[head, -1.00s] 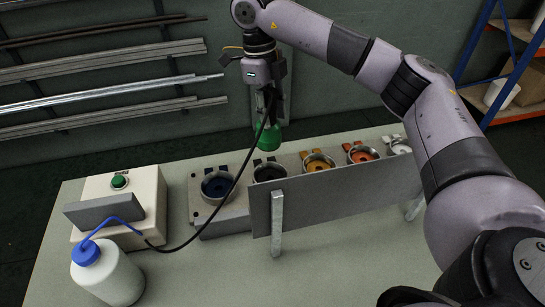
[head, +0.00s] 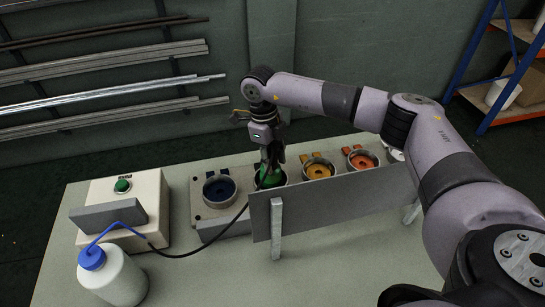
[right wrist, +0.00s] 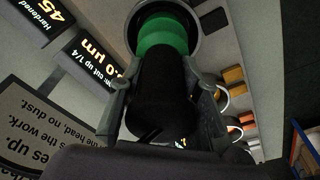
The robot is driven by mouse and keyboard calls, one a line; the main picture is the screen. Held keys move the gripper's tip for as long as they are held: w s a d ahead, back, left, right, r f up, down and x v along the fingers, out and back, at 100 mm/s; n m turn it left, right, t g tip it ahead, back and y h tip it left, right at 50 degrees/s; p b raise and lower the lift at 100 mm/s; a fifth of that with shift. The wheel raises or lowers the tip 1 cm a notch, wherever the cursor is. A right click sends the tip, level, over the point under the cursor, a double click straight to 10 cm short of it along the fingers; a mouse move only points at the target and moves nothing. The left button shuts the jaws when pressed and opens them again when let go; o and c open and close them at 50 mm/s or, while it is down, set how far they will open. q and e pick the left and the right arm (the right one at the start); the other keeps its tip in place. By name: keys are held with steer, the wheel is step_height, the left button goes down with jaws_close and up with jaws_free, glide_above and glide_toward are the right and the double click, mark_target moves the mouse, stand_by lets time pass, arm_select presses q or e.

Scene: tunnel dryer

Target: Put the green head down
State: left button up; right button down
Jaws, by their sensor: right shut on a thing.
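The green head (head: 268,178) is upright at the second cup from the left, a dark-lined ring (head: 281,181) in the grey station. My right gripper (head: 270,158) is shut on its dark upper body, above the green part. In the right wrist view the two fingers (right wrist: 161,108) clasp the black body, and the green end (right wrist: 163,36) points into the round cup (right wrist: 197,18). I cannot tell whether it touches the cup's floor. My left gripper is not in view.
A blue-lined cup (head: 219,189) is left of it; yellow (head: 318,169) and orange (head: 361,159) cups are to the right. A grey upright panel (head: 340,204) stands in front. A cream box with a green button (head: 123,186) and a white bottle (head: 113,281) are at left.

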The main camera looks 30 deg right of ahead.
steer(key=c, duration=1.2)
jaws_free()
steer(key=r+b, duration=0.1)
steer(key=r, duration=0.2)
steer(key=w+r+b, duration=0.1)
steer(key=r, duration=0.3)
steer(key=a+r+b, duration=0.1)
steer(key=r, duration=0.3)
steer(key=shift+w, duration=0.2)
steer(key=shift+r, duration=0.5)
